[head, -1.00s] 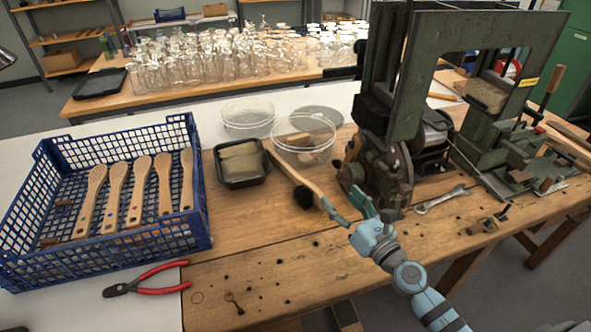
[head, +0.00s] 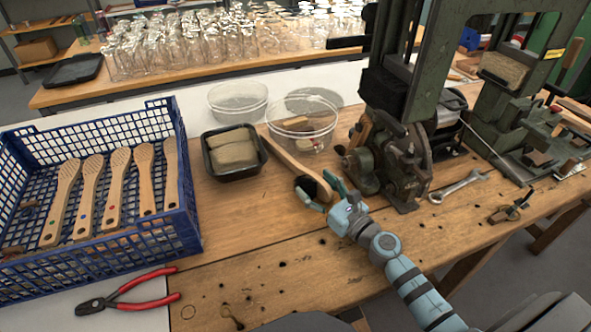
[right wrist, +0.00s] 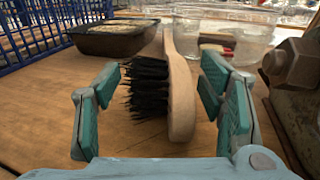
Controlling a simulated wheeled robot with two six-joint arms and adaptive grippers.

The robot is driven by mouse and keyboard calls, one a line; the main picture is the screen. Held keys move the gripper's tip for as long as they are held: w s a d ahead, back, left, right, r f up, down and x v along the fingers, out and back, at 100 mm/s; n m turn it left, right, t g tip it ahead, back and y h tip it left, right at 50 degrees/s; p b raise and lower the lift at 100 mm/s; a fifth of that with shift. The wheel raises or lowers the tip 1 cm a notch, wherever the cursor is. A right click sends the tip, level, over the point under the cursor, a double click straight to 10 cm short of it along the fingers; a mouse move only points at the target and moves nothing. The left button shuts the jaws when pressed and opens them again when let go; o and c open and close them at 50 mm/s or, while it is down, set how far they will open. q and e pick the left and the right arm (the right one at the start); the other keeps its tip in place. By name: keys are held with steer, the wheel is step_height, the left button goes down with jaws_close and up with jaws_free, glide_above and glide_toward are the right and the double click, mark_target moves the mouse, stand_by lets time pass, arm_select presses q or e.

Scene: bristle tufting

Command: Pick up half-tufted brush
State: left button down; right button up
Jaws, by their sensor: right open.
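The half-tufted brush (head: 288,157) lies on the wooden bench, its pale wooden handle pointing away toward the clear tubs. In the right wrist view the brush (right wrist: 181,95) shows its black bristles facing left and its wooden back facing right. My right gripper (head: 323,194) is at the brush's head end. Its two teal fingers (right wrist: 165,108) are open, one on each side of the brush head, with gaps visible on both sides. In the head view the fingers partly hide the bristles. My left gripper is not in view.
A blue crate (head: 190,215) with several wooden brush blanks stands at left. A black tray (head: 236,176) and clear tubs (head: 236,104) stand behind the brush. A green machine (head: 400,165) is close on the right. Red pliers (head: 140,291) and a wrench (head: 459,186) lie on the bench.

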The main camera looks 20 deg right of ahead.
steer(key=x, duration=0.4)
steer(key=shift+s+r, duration=0.1)
steer(key=shift+s, duration=0.05)
steer(key=shift+c, duration=0.2)
steer(key=c, duration=1.3)
steer(key=shift+o, duration=0.2)
